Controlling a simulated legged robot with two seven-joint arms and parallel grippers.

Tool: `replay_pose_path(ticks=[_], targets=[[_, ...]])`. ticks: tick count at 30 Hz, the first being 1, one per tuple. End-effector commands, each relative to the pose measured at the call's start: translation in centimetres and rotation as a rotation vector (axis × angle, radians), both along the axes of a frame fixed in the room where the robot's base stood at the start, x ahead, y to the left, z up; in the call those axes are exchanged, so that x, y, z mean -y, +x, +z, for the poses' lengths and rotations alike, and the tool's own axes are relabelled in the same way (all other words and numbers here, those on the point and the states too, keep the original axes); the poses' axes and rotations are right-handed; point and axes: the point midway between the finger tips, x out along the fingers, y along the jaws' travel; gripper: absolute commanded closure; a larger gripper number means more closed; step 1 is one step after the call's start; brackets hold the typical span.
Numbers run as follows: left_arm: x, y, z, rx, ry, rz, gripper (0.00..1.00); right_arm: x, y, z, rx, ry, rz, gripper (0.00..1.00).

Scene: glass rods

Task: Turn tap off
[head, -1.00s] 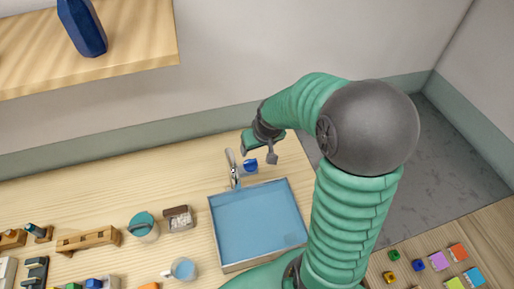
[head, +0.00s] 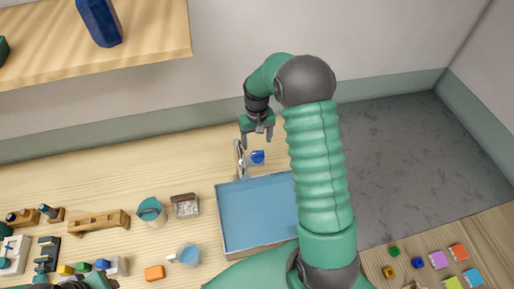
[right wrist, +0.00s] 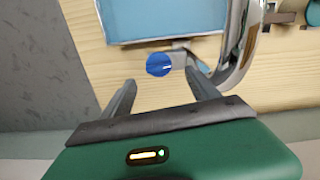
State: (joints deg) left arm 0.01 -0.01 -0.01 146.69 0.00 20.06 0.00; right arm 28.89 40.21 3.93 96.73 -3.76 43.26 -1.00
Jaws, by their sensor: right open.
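The tap is a curved silver spout (head: 239,160) at the back edge of the blue sink basin (head: 222,218), with a blue knob (head: 257,157) to its right. In the right wrist view the blue knob (right wrist: 159,64) lies just ahead of my fingertips, roughly between them, and the chrome spout (right wrist: 238,50) curves at the right. My right gripper (head: 257,140) is open and empty, pointing down just above and behind the knob in the head view; its two fingers also show in the right wrist view (right wrist: 160,85). I cannot tell whether a finger touches the tap. My left gripper cannot be made out.
A teal-lidded pot (head: 151,212), a small box of pale bits (head: 186,205), a glass cup (head: 186,254) and an orange block (head: 154,273) stand left of the sink. A shelf with a blue vase (head: 99,22) hangs upper left. Coloured blocks lie lower right.

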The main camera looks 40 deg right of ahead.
Motion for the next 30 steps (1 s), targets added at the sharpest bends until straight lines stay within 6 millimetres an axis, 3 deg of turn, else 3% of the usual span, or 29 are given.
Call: replay_pose_path(ticks=[3,9,19,30], targets=[[0.0,0.0,1.4,0.0,0.0,0.0,0.64,0.0,-0.1,-2.7,-0.004,0.004,-0.001,0.3],[0.0,0.0,2.2,0.0,0.0,0.0,0.64,0.1,-0.1,-6.1,0.0,0.001,-0.001,0.3],[0.0,0.0,2.2,0.0,0.0,0.0,0.64,-0.1,0.0,-6.9,0.003,-0.001,0.0,0.3],[0.0,0.0,2.2,0.0,0.0,0.0,0.64,0.0,0.0,-7.0,0.003,0.001,0.0,0.78]])
